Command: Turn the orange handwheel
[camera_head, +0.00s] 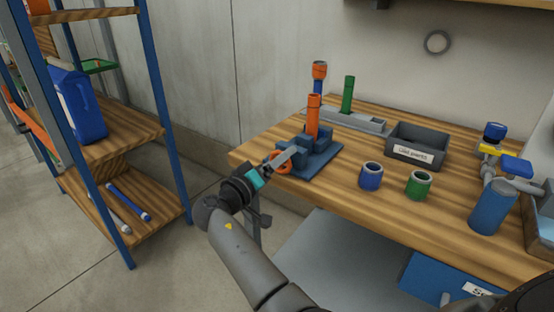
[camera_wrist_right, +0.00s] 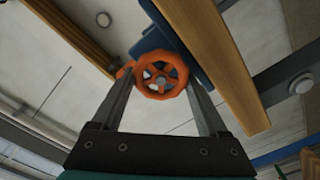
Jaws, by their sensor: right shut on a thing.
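The orange handwheel (camera_head: 281,162) sits on the near left side of a blue vise-like fixture (camera_head: 322,160) at the table's left end. In the right wrist view the handwheel (camera_wrist_right: 161,79) is a spoked ring around a grey hub, facing the camera. My right gripper (camera_head: 287,158) reaches it from the front left. In the wrist view its two fingers (camera_wrist_right: 160,85) stand on either side of the rim and are shut on the handwheel. An upright orange tube (camera_head: 313,118) stands in the fixture. My left gripper is not in view.
The wooden table (camera_head: 330,202) also carries a blue cup (camera_head: 370,177), a green cup (camera_head: 418,184), a dark labelled bin (camera_head: 419,147) and a blue pump-like unit (camera_head: 491,207). A shelf rack (camera_head: 165,120) stands left, with open floor between it and the table.

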